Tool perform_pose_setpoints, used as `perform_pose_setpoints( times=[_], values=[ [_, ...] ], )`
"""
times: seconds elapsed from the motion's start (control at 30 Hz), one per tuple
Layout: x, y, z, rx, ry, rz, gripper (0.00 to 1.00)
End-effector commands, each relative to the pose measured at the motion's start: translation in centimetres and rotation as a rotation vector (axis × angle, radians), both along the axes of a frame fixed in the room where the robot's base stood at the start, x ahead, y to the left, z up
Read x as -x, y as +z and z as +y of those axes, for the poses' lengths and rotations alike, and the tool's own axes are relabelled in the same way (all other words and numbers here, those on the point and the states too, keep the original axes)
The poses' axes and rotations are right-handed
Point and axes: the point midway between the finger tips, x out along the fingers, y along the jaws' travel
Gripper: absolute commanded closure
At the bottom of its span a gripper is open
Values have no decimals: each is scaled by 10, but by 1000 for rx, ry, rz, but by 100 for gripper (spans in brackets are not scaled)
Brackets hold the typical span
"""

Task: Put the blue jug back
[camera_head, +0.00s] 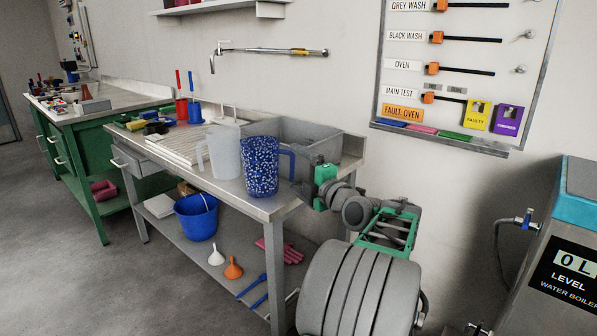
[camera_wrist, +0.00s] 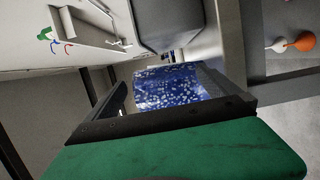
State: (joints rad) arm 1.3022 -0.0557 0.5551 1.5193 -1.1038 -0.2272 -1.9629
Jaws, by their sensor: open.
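The blue jug (camera_head: 261,172), dark blue with white speckles, stands upright on the steel counter (camera_head: 224,190) near its front right corner. Its blue handle points right, towards my gripper (camera_head: 307,188). In the wrist view the speckled jug (camera_wrist: 168,88) shows between the two dark fingers of my gripper (camera_wrist: 165,96). The jaws are open. Whether a finger touches the jug or its handle cannot be told. A clear white jug (camera_head: 223,153) stands just left of the blue one.
A grey sink basin (camera_head: 298,132) lies behind the jugs, below a wall tap (camera_head: 270,51). Blue and red tools stand farther left. The lower shelf holds a blue bucket (camera_head: 197,217), funnels and pink gloves (camera_head: 283,250). A boiler (camera_head: 560,250) stands at the right.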

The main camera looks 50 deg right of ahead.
Motion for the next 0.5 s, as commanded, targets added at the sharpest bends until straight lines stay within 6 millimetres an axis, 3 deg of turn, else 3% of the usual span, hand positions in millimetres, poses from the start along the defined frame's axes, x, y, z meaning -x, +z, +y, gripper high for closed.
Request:
perform_pose_setpoints(
  times=[0.23,0.5],
  values=[
    [4,5,0,-2,-2,0,0],
    [72,2,16,-1,-7,1,0]
  ],
)
